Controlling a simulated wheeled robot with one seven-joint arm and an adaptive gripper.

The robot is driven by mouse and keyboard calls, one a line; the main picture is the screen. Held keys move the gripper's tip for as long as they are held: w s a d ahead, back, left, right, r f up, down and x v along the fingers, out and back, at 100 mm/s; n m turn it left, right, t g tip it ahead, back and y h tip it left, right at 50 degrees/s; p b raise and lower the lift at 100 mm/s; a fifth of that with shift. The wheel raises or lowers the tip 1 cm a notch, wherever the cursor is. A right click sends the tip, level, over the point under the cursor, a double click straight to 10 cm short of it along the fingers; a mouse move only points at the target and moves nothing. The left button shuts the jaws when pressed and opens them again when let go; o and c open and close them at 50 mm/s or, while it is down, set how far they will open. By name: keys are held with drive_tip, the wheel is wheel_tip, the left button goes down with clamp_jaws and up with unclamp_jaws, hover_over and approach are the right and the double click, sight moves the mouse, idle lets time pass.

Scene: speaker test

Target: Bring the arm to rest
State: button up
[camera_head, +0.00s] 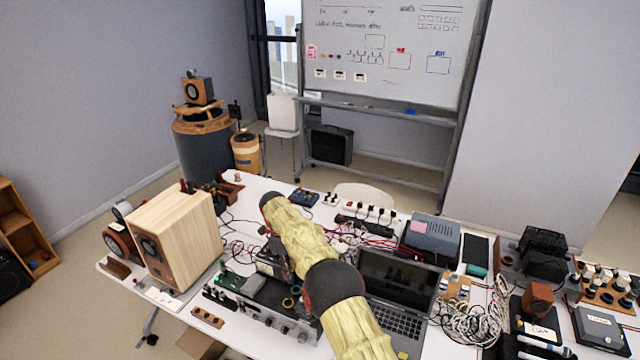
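My arm (305,240) reaches up from the bottom centre over the white table (255,190). It has pale yellow, wrinkled covers and dark round joints. Its far visible end is a dark joint above the middle of the table. I cannot make out my gripper; it does not show beyond or beside the arm. Whether it holds anything cannot be seen. The arm hides part of the table's middle.
The table is crowded: a wooden speaker (178,238) at left, an amplifier chassis (262,312), an open laptop (398,290), a grey-blue box (433,236) and a cable heap (468,318). A whiteboard (390,50) stands behind. Open floor (75,262) lies left of the table.

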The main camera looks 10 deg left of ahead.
drive_tip(key=s+d+f+n, duration=0.2)
drive_tip(key=s+f+n, duration=0.3)
drive_tip(key=n, duration=0.7)
drive_tip(key=s+d+r+n+y+b, duration=0.1)
drive_tip(key=s+d+r+n+b, duration=0.75)
drive_tip(key=s+d+r, duration=0.65)
drive_tip(key=s+d+r+t+b, duration=0.1)
drive_tip(key=s+d+t+b, duration=0.2)
drive_tip(key=s+d, duration=0.6)
drive_tip(key=s+d+r+n+t+y+b, duration=0.1)
drive_tip(key=s+d+t+b, duration=0.2)
drive_tip(key=s+d+b, duration=0.4)
drive_tip(key=s+d, duration=0.3)
drive_tip(key=s, duration=0.5)
drive_tip(key=shift+s, duration=0.4)
